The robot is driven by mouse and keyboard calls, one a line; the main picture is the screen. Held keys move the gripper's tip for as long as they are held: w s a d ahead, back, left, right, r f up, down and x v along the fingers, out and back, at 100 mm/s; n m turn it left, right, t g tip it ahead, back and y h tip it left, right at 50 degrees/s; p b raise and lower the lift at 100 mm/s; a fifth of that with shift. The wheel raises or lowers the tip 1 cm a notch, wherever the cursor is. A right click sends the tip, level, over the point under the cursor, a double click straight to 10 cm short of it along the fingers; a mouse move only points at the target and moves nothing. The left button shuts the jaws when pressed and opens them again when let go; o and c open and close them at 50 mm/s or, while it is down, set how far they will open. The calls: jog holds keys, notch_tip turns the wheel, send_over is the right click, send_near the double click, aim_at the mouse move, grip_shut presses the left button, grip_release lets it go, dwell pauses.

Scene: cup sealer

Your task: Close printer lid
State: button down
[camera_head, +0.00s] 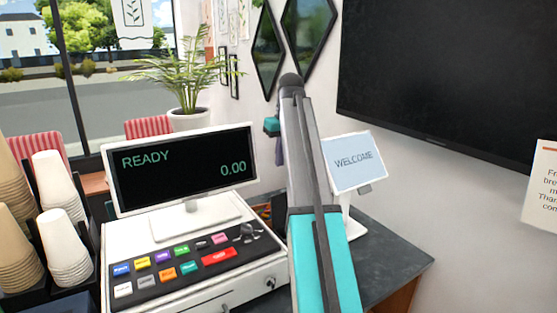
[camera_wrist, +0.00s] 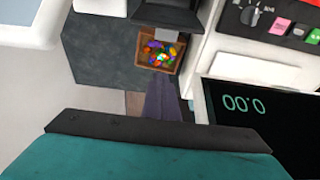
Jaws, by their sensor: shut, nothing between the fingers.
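My gripper (camera_head: 279,158) hangs behind my raised arm in the head view, pointing down beside the register display. In the wrist view its dark fingers (camera_wrist: 162,84) are together and empty, with their tips near a small wooden box of coloured pieces. A dark grey flap-like part (camera_wrist: 168,15) is at the top edge of the wrist view, beyond the box. It may be the printer's lid, but it is cut off, so I cannot tell its angle. In the head view no printer can be made out; my arm covers that part of the counter.
The register display (camera_head: 185,165) stands left of my arm, above the keypad. The WELCOME screen (camera_head: 354,160) stands close on the right. The wooden box (camera_wrist: 177,66) lies between. Stacked cups (camera_head: 62,225) are at far left. The dark counter (camera_head: 398,255) is bare at right.

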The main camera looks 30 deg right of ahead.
notch_tip(320, 180, down, 8)
jog(key=s+p, duration=0.2)
jog(key=p, duration=0.2)
dwell(0.6)
jog(key=shift+a, duration=0.1)
jog(key=shift+a, duration=0.15)
dwell(0.4)
